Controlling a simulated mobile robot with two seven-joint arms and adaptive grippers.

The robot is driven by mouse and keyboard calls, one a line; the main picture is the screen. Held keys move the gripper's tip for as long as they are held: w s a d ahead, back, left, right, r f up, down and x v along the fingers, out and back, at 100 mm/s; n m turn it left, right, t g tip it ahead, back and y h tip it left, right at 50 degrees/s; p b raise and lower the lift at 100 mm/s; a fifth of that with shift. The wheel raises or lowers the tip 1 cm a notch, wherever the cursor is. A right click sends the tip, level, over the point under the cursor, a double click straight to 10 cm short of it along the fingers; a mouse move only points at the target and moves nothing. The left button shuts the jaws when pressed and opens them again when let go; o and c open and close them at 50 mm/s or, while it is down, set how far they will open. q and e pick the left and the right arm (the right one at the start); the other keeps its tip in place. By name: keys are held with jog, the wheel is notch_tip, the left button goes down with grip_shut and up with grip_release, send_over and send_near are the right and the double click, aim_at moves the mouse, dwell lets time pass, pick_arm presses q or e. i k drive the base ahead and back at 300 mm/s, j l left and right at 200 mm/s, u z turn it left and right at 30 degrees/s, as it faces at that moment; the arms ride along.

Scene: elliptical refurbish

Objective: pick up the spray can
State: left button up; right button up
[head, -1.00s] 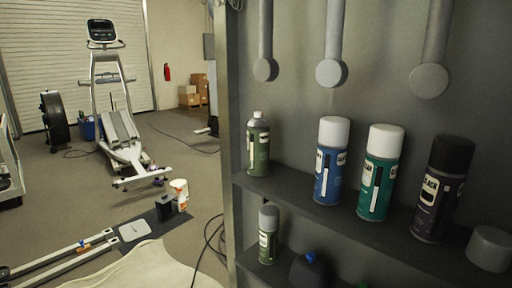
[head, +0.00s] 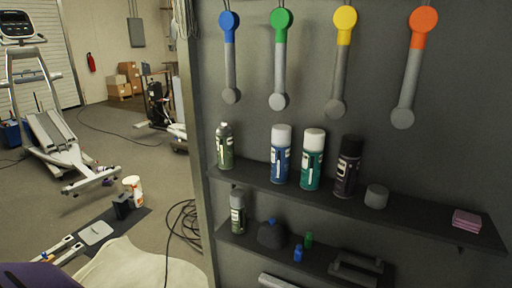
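Several spray cans stand upright on the upper shelf (head: 400,209). From left to right they are an olive-green can (head: 225,150) without a tall cap, a blue can with a white cap (head: 281,157), a teal can with a white cap (head: 312,162) and a black can with a black cap (head: 347,168). Another olive-green can with a grey cap (head: 237,213) stands on the lower shelf. Neither of my grippers is in view.
A loose grey cap (head: 376,196) and pink pads (head: 466,219) sit on the upper shelf. Coloured-handled tools, one with a blue end (head: 229,27), hang above. The lower shelf holds small bottles (head: 298,254). An exercise machine (head: 55,140) and cables (head: 183,226) are at left.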

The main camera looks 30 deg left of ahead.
aim_at(225, 137)
jog(key=j+z, duration=0.35)
jog(key=j, duration=0.15)
jog(key=i+j+z, duration=0.1)
jog(key=j+z, duration=0.25)
jog(key=j, duration=0.15)
jog(key=j+z, duration=0.1)
jog(key=j, duration=0.4)
jog(key=k+j+z, duration=0.1)
jog(key=j, duration=1.3)
jog(key=k+j, duration=0.15)
jog(key=j, duration=0.65)
jog(key=z, duration=0.05)
